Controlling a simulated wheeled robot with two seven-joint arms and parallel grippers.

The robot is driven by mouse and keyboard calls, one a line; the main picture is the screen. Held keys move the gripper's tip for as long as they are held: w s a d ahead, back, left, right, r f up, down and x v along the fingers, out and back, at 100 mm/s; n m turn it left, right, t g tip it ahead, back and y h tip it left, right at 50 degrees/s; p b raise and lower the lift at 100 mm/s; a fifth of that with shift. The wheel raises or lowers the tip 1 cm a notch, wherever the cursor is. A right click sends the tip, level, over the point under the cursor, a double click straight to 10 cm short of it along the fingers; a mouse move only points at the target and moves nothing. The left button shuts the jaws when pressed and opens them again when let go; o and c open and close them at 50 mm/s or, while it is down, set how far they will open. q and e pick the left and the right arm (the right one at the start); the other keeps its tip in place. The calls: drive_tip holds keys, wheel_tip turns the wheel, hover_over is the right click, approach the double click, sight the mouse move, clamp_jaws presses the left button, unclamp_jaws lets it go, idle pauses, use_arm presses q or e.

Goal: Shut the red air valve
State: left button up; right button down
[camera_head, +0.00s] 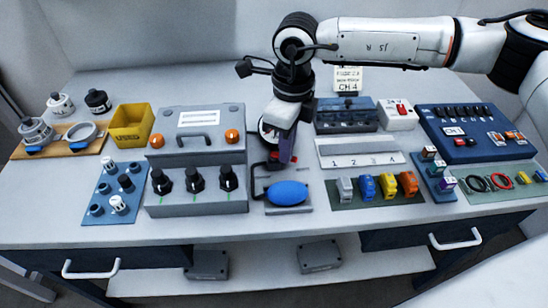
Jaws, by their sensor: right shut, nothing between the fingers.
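My right gripper (283,155) points down at the middle of the bench, just behind the blue oval pad. It is shut, with nothing seen between its fingers. A small dark reddish part shows at its fingertips, and I cannot tell whether it is the red air valve or part of the gripper. The gripper covers most of that spot, so the valve's handle and position cannot be made out. A round, light-rimmed part (266,131) shows just left of the gripper. My left gripper is not in view.
A grey box with black knobs (197,195) stands left of the gripper. The numbered white tray (360,153) and colored connectors (386,186) lie right. A yellow bin (131,125) stands left.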

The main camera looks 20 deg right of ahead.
sight(294, 157)
drive_tip(key=shift+s+d+f+g, duration=0.25)
drive_tip(key=shift+d+f+g, duration=0.05)
drive_tip(key=shift+d+f, duration=0.5)
drive_tip(key=shift+w+d, duration=0.1)
drive_tip(key=shift+d, duration=0.05)
drive_tip(key=shift+w+d, duration=0.35)
drive_tip(key=shift+r, duration=0.1)
drive_tip(key=shift+r+p, duration=0.5)
drive_tip(key=shift+r, duration=0.45)
drive_tip(key=shift+a+r+p, duration=0.25)
drive_tip(key=shift+r+p, duration=0.2)
drive_tip(key=shift+r, duration=0.45)
drive_tip(key=shift+s+r+p, duration=0.1)
drive_tip(key=shift+r+p, duration=0.6)
drive_tip(key=shift+r, duration=0.65)
